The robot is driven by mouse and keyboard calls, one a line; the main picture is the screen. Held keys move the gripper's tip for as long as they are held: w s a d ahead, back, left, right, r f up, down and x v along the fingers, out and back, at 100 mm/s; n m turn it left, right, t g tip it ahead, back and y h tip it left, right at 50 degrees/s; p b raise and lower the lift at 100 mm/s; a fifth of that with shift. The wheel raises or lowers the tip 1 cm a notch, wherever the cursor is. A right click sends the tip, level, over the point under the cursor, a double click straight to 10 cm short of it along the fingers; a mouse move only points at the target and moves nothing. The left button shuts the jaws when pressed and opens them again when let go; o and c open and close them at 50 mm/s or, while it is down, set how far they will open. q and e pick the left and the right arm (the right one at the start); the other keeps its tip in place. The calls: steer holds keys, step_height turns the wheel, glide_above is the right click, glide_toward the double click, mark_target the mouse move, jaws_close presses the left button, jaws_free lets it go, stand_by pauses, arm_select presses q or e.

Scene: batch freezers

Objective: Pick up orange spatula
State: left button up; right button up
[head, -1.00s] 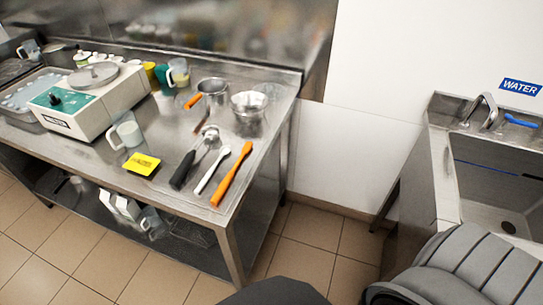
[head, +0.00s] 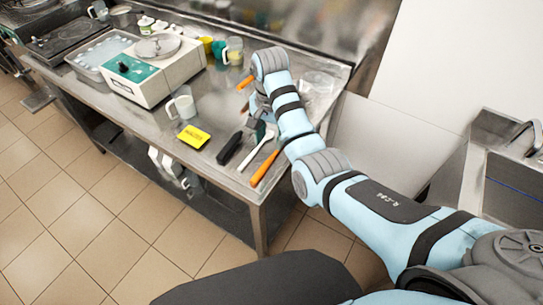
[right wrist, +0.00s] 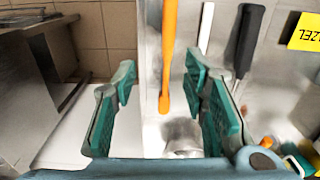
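The orange spatula (head: 265,167) lies near the right end of the steel table, partly hidden by my right arm in the head view. In the right wrist view, the orange spatula (right wrist: 168,45) runs down from the top edge into the space between the fingers. My right gripper (right wrist: 160,78) is open and empty, its green-padded fingers spread to either side of the spatula. In the head view, my right gripper (head: 262,118) is above the table and mostly hidden behind the arm. My left gripper is not in view.
A white spatula (head: 258,150) and a black-handled tool (head: 230,148) lie beside the orange one. A yellow note (head: 193,137), a clear jug (head: 182,104) and a white machine (head: 158,73) are further left. A sink (head: 505,190) stands at right.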

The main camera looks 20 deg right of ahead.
steer(key=b, duration=0.3)
glide_above(265, 165)
steer(key=f, duration=0.7)
steer(key=shift+s+d+f, duration=0.25)
steer(key=shift+d, duration=0.1)
steer(key=f, duration=0.3)
steer(key=f+b, duration=0.1)
steer(key=f, duration=0.1)
steer(key=shift+w+a+f, duration=0.1)
steer(key=shift+w+a, duration=0.15)
steer(key=shift+a, duration=0.15)
jaws_close()
